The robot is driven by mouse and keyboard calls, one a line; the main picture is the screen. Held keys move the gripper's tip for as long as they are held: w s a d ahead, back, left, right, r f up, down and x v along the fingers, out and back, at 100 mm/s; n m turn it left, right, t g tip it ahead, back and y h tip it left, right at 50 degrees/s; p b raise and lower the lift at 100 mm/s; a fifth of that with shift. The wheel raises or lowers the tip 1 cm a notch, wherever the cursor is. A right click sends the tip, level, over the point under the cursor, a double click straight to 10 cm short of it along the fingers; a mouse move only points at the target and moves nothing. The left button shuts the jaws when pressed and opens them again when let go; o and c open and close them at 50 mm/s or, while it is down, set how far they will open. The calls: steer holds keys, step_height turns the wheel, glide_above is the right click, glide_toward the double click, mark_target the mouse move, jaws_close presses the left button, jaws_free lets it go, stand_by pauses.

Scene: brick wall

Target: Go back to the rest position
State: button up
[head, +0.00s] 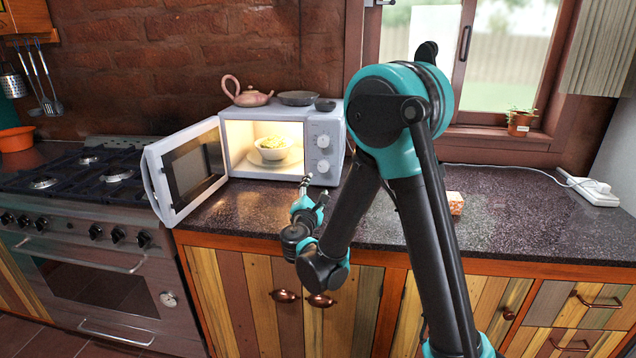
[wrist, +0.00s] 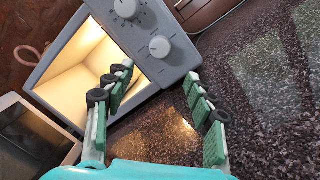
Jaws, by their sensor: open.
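My gripper (wrist: 157,112) is open and empty in the wrist view, its two green-padded fingers spread apart above the dark countertop. In the head view my gripper (head: 307,186) is just in front of the microwave's lower right corner. The white microwave (head: 325,128) stands on the counter with its door (head: 182,168) swung wide open to the left and its inside lit. A bowl (head: 272,153) with yellowish food sits inside it. The microwave also shows in the wrist view (wrist: 170,68), tilted, with its two knobs; the bowl is mostly hidden there behind a finger.
A pink teapot (head: 249,92) and a dark pan (head: 297,98) stand on top of the microwave. A gas stove (head: 75,185) is at the left. A small reddish block (head: 455,203) lies on the counter (head: 520,222) right of my arm. The counter's right part is mostly clear.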

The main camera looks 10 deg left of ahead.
steer(key=shift+s, duration=0.4)
